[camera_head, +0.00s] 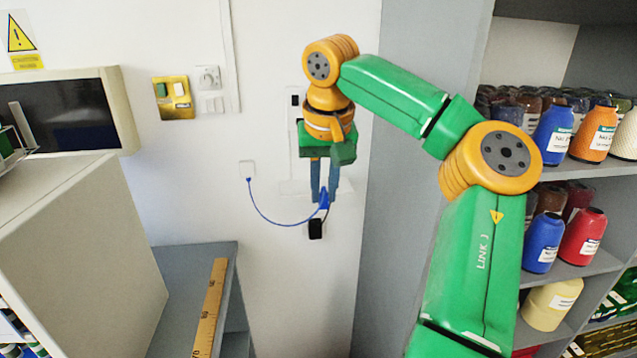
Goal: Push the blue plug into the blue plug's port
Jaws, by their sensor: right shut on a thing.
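My right gripper (325,192) points down in front of the wall, its two fingers shut on the blue plug (324,199). A thin blue cable (285,222) hangs in a loop from a small white wall box (247,169) to the plug. Behind the gripper is a pale wall plate (296,168) with a dark socket (295,100) near its upper left. My wrist and gripper cover most of this plate, and I cannot make out the blue plug's port. A black plug-like piece (315,229) hangs just below the blue plug. My left gripper is out of view.
Shelves with thread cones (554,134) stand on the right, behind my right arm. A grey counter (185,275) with a wooden ruler (210,305) and a large pale box (85,240) fill the lower left. The wall between box and gripper is mostly free.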

